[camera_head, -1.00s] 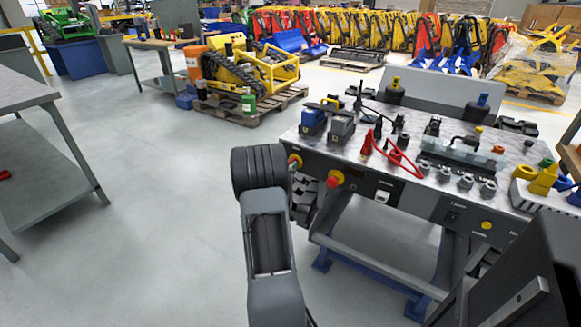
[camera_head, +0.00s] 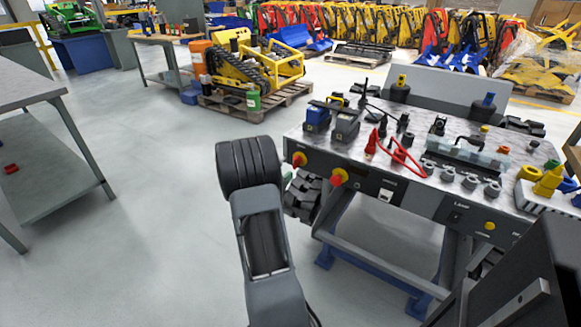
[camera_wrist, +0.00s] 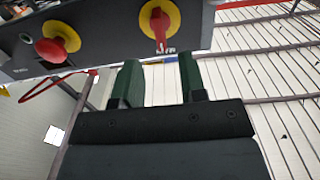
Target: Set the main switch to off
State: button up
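The main switch, a red handle on a round yellow plate, sits on the dark front panel near the left corner of the bench (camera_head: 299,159). In the wrist view the switch (camera_wrist: 160,27) is at the top middle, its red handle running roughly up and down in the picture. My gripper (camera_wrist: 161,80) is open and empty. Its two dark green fingers are apart, just below the switch in the wrist view, and they do not appear to touch the handle. In the head view my arm hides most of the gripper.
A red mushroom button (camera_head: 338,177) on a yellow base is close beside the switch; it also shows in the wrist view (camera_wrist: 51,49). Red cables (camera_head: 400,150) and several fittings crowd the bench top. A grey table (camera_head: 30,95) stands at left, with clear floor between.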

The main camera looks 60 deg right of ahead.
jog(key=a, duration=0.6)
jog(key=shift+p, duration=0.3)
